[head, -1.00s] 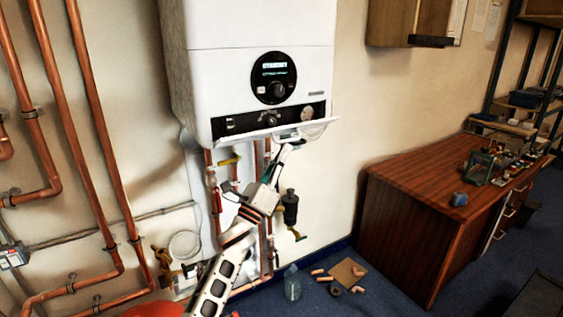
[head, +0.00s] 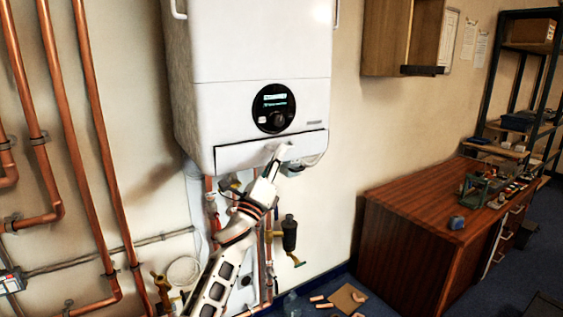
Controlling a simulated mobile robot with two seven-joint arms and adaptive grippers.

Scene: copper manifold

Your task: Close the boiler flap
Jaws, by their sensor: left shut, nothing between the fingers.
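The white boiler (head: 260,60) hangs on the wall, with a round black display and knob on its front. The boiler flap (head: 240,154) is a white strip at the lower front. It is up against the front and covers the control panel; a thin dark line runs along its top edge. My left gripper (head: 280,153) is shut and empty, at the right part of the flap's face. It looks to be touching the flap, though I cannot be sure. My right gripper is not in view.
Copper pipes (head: 95,150) run down the wall at the left. Valves and pipes (head: 290,235) hang under the boiler around my left arm. A wooden desk (head: 400,230) with small items stands at the right. Pipe fittings (head: 318,300) lie on the blue floor.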

